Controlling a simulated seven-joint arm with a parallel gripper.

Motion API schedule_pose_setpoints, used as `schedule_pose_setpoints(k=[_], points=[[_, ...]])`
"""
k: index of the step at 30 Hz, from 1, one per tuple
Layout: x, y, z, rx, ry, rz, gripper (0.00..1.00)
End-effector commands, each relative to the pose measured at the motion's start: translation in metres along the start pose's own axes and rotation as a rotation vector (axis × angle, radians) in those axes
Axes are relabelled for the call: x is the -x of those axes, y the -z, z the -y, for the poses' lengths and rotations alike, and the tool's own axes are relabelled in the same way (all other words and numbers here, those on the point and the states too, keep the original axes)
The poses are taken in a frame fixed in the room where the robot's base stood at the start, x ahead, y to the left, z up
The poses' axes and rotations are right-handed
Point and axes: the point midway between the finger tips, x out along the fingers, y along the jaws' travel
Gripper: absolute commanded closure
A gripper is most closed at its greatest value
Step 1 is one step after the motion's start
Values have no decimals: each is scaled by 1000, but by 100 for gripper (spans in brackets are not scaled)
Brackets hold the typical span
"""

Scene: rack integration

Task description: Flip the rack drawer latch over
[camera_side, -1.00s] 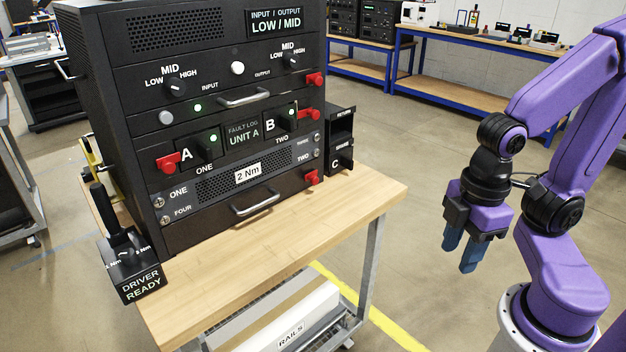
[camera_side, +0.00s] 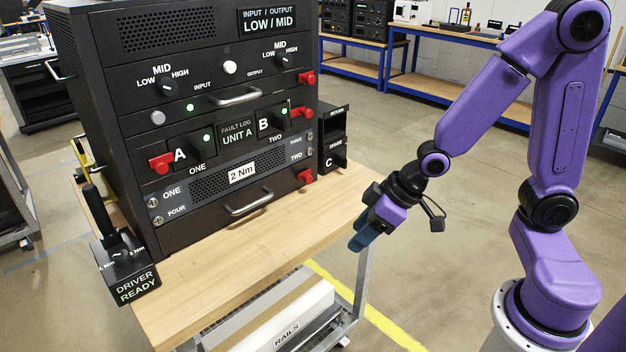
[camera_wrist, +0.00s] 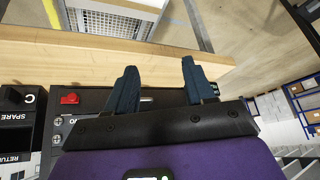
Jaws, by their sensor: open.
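The black rack (camera_side: 160,60) stands on a wooden bench. Red latches show on its front: one at the lower right beside the bottom drawer (camera_side: 306,176), one at the upper right (camera_side: 306,78), one at the right of unit B (camera_side: 302,112) and one at the left of unit A (camera_side: 161,163). The bottom drawer has a silver handle (camera_side: 247,204). My gripper (camera_side: 361,238) is open and empty, right of the rack and near the bench's right edge, apart from every latch. In the wrist view my gripper (camera_wrist: 160,82) shows two blue fingers spread, with a red latch (camera_wrist: 70,99) to their left.
The driver holder (camera_side: 130,275) stands at the bench's left corner. A small black holder marked C and SPARE (camera_side: 333,140) stands right of the rack. The wooden bench top (camera_side: 200,290) is clear in front. A box marked RAILS (camera_side: 285,330) lies below.

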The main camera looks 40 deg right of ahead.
Motion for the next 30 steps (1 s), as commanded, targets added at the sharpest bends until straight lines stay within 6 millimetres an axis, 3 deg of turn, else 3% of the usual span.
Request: schedule_pose_setpoints(k=[3,9,18,22,30], points=[[-19,13,-34,-113,-43,-109,47],[-36,27,-95,-282,-119,-314,47],[-32,23,-180,-475,-243,-604,47],[-26,19,-199,-512,-275,-678,47],[-31,24,-211,-526,-288,-716,47]])
